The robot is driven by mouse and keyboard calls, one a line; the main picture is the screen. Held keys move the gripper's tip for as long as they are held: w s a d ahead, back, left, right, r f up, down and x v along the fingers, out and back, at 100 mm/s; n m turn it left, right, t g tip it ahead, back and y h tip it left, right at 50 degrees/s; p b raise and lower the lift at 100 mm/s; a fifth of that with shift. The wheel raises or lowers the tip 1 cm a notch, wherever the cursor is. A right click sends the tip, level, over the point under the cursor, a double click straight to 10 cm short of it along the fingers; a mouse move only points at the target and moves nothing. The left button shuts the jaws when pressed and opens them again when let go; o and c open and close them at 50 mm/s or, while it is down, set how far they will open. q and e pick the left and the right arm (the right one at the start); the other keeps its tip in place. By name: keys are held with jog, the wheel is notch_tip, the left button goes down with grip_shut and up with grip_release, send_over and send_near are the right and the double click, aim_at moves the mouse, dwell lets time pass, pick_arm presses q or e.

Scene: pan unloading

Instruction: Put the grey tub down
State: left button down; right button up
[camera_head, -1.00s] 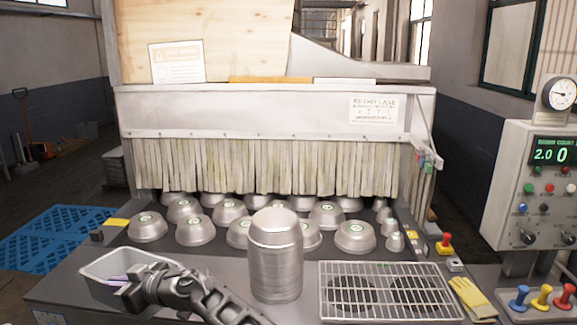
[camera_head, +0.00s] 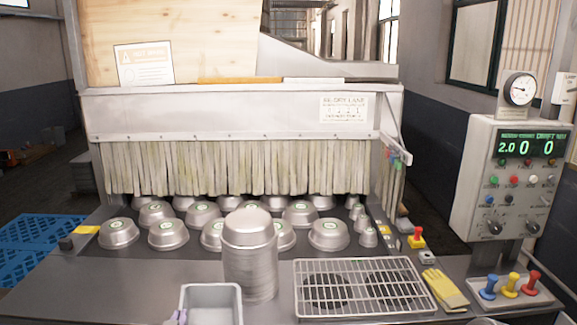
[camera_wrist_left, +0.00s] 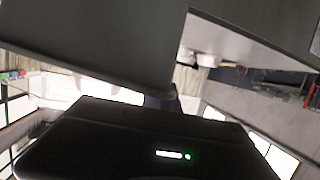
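The grey tub (camera_head: 211,297) is at the bottom edge of the head view, in front of the tall metal cylinder. Its near part is cut off. My left gripper (camera_head: 178,317) shows only as a small purple tip at the tub's left wall, and it appears shut on that wall. In the left wrist view a large dark grey surface, likely the tub (camera_wrist_left: 100,40), lies right in front of the gripper. I cannot tell whether the tub touches the bench. My right gripper is not in view.
A stack of metal pans (camera_head: 250,265) stands just behind the tub. A wire rack (camera_head: 362,288) and yellow gloves (camera_head: 445,290) lie to the right. Several upturned pans (camera_head: 168,235) sit before the strip curtain. The bench (camera_head: 110,290) is clear at left.

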pick_arm(q)
jog(key=d+h, duration=0.1)
jog(key=s+d+m, duration=0.1)
jog(key=d, duration=0.1)
jog(key=d+m+h, duration=0.1)
jog(key=shift+s+d+f+h, duration=0.2)
jog(key=shift+s+d+h, duration=0.05)
jog(key=shift+h, duration=0.05)
jog(key=shift+s+d+f+b, duration=0.15)
jog(key=shift+d+f+b, duration=0.15)
jog(key=shift+f+b, duration=0.2)
notch_tip(320, 180, down, 9)
jog(key=b, duration=0.9)
jog(key=shift+a, duration=0.1)
